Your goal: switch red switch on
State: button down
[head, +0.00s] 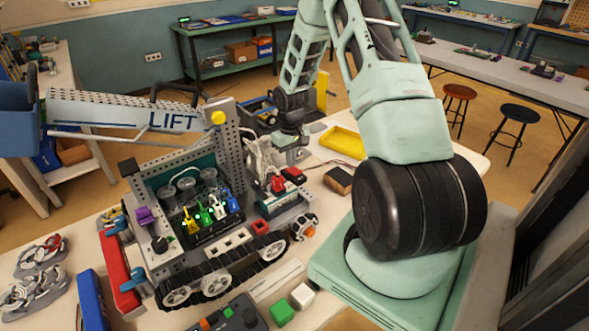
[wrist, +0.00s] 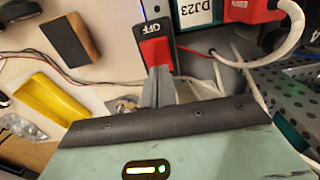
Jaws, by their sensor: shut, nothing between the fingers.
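The red switch (wrist: 155,51) is a red rocker in a black housing, with a white OFF label at its upper end in the wrist view. It appears as a small red patch (head: 294,173) beside the tracked machine in the head view. My gripper (wrist: 159,74) is shut and empty. Its fingertips are right at the lower edge of the red rocker and cover that part; I cannot tell whether they touch it. In the head view my gripper's fingertips are hard to make out behind the machine.
The tracked LIFT machine (head: 215,262) stands on the table. A yellow tray (head: 345,141) and a brown-and-black block (head: 338,180) lie right of the switch. In the wrist view, a DJ23 box (wrist: 195,12) and loose cables (wrist: 292,35) are close by.

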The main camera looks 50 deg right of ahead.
notch_tip(320, 180, up, 6)
jog(key=p, duration=0.4)
dwell(0.5)
jog(key=s+a+r+n+t, duration=0.1)
jog(key=s+a+r, duration=0.3)
jog(key=a+r, duration=0.65)
jog(key=s+a+r+n+t, duration=0.15)
jog(key=s+a+r, duration=0.4)
jog(key=a, duration=0.85)
jog(key=s+a+f+n+g+b, duration=0.1)
jog(key=s+a+n+b, duration=0.2)
jog(key=s+a, duration=0.3)
jog(key=s+a+n+g+b, duration=0.1)
jog(key=s+a+n, duration=0.4)
jog(key=a, duration=0.8)
jog(key=shift+s+a+f+y+b, duration=0.35)
jog(key=shift+s+b, duration=0.55)
jog(key=shift+s, duration=0.25)
